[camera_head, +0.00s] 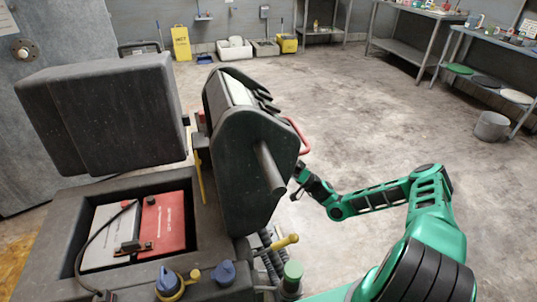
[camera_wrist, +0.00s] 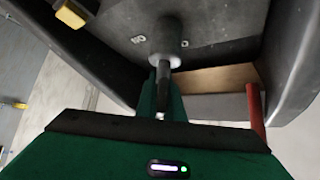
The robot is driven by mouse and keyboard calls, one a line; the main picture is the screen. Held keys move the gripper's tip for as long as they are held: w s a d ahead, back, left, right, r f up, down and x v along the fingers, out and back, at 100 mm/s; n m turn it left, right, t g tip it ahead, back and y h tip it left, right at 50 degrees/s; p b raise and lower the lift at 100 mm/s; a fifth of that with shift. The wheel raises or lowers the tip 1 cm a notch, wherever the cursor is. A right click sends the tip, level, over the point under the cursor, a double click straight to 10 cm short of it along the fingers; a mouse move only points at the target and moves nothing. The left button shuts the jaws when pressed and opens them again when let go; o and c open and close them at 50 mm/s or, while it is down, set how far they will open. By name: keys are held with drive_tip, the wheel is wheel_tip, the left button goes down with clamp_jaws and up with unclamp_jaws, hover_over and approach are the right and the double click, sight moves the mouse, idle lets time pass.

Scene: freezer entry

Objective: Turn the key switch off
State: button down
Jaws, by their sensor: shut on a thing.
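The key switch (camera_wrist: 165,42) shows in the wrist view as a dark round barrel with a pale collar on the underside of a dark console. A narrow dark piece, which looks like the key (camera_wrist: 163,78), runs down from the collar. My gripper (camera_wrist: 161,98) points up at the switch and is shut on this narrow piece. Which way the key is turned cannot be told. In the head view my gripper (camera_head: 299,181) is small, at the right side of the console (camera_head: 240,165). The switch and key are hidden there.
A red bar (camera_wrist: 256,108) stands close to the right of my gripper; a red handle (camera_head: 298,134) shows on the console. A yellow block (camera_wrist: 72,13) is at the upper left. A yellow-knobbed lever (camera_head: 287,242) is below the console.

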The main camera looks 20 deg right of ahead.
drive_tip(key=shift+f, duration=0.1)
drive_tip(key=shift+s+r+n+g+y, duration=0.1)
drive_tip(key=shift+s+n+g+y, duration=0.2)
drive_tip(key=shift+n+g+y, duration=1.3)
drive_tip(key=shift+s+r+n+g+y, duration=0.1)
drive_tip(key=shift+s+n+g+y, duration=0.15)
drive_tip(key=shift+n+g, duration=2.7)
drive_tip(key=shift+s+r+n+g+y, duration=0.1)
drive_tip(key=shift+s+n+g+y, duration=0.2)
drive_tip(key=shift+n+g+y, duration=1.3)
drive_tip(key=n+h, duration=0.1)
drive_tip(key=n, duration=0.2)
drive_tip(key=shift+g, duration=0.25)
drive_tip(key=c, duration=2)
unclamp_jaws()
drive_tip(key=shift+f, duration=0.15)
drive_tip(key=shift+o, duration=0.7)
drive_tip(key=shift+m+t, duration=0.5)
drive_tip(key=shift+m, duration=0.05)
